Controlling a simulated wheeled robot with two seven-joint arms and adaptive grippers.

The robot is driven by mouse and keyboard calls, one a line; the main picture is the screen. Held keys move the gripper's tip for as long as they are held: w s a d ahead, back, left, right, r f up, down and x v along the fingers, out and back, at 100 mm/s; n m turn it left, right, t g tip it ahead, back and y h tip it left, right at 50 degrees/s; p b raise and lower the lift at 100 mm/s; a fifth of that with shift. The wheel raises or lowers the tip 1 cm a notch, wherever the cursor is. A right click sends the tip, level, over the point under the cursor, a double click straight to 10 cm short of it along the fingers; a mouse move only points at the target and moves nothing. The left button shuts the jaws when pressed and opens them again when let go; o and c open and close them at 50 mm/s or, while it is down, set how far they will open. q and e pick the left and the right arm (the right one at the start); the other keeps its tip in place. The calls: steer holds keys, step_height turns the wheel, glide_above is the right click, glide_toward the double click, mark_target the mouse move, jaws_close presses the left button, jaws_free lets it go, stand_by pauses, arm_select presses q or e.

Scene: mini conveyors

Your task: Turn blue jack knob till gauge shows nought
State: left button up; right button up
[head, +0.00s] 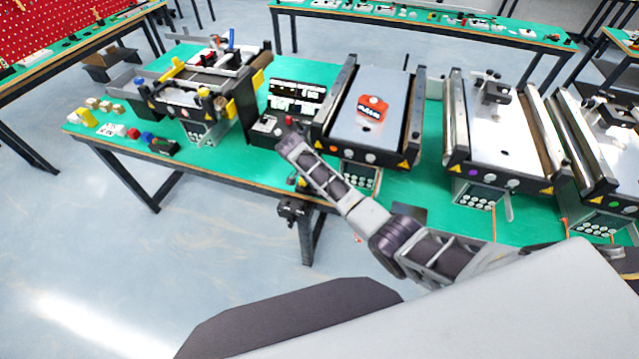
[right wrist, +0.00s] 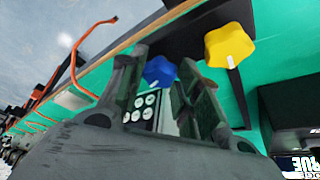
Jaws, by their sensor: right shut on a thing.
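The blue knob (right wrist: 159,72) shows in the right wrist view, between the two fingers of my right gripper (right wrist: 163,66). The gripper is shut on it. A pale mark shows on the knob's face. In the head view my right arm reaches in from the lower right to the front edge of the green table, and its links hide most of the grasp. A black display unit (head: 297,91) with white-lit screens stands behind; its reading is too small to tell. My left gripper is not in view.
A yellow knob (right wrist: 228,46) sits close beside the blue one. A mini conveyor (head: 372,98) with a red-orange part (head: 371,108) stands right of the display. Another conveyor stands to its left. Small blocks lie at the table's left end. The floor in front is clear.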

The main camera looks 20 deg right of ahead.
steer(key=m, duration=0.1)
steer(key=m+g+b, duration=0.1)
steer(key=m, duration=0.1)
steer(key=m+g+b, duration=0.1)
steer(key=m, duration=0.1)
steer(key=shift+w, duration=0.3)
stand_by(0.4)
steer(key=o, duration=1)
steer(key=shift+d, duration=0.1)
steer(key=shift+o, duration=0.2)
steer(key=shift+y, duration=0.3)
steer(key=shift+r, duration=0.1)
steer(key=v, duration=0.7)
steer(key=shift+r, duration=0.1)
